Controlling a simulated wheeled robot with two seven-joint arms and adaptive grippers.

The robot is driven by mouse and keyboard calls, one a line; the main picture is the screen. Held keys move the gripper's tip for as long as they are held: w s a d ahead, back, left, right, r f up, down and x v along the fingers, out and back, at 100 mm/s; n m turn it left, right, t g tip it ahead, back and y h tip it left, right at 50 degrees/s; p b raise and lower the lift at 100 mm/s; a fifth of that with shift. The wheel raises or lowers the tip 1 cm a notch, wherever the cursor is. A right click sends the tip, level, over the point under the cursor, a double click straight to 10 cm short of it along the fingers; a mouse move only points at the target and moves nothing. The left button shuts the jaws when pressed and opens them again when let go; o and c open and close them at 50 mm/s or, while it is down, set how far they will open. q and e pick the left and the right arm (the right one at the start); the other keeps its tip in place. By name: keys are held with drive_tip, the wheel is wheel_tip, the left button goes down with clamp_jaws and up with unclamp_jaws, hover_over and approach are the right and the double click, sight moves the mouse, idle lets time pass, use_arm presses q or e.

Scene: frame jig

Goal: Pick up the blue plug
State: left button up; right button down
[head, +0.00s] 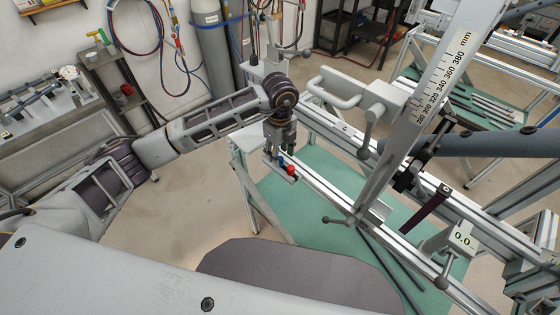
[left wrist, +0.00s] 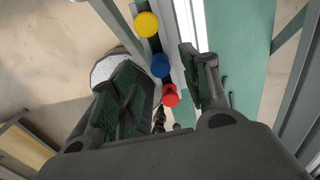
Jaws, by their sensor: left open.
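The blue plug (head: 281,161) stands on a narrow dark strip along the frame rail, with the red plug (head: 291,169) close beside it. In the left wrist view the blue plug (left wrist: 160,65) lies between a yellow plug (left wrist: 147,24) and the red plug (left wrist: 170,95). I cannot make out the yellow plug in the head view. My left gripper (head: 279,149) points down over the plugs. In the left wrist view its fingers (left wrist: 156,75) are apart, with the blue and red plugs showing in the gap and nothing held. My right gripper is not in view.
The metal frame jig's rail (head: 335,200) runs diagonally past the plugs. A tall measuring scale (head: 450,65) and a clamp handle (head: 345,95) rise to the right of my left arm. A green surface (head: 310,220) lies below the rail.

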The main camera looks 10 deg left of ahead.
use_arm(q)
wheel_tip(320, 180, down, 2)
drive_tip(key=shift+f, duration=0.65)
drive_tip(key=shift+c, duration=0.3)
drive_tip(key=c, duration=0.8)
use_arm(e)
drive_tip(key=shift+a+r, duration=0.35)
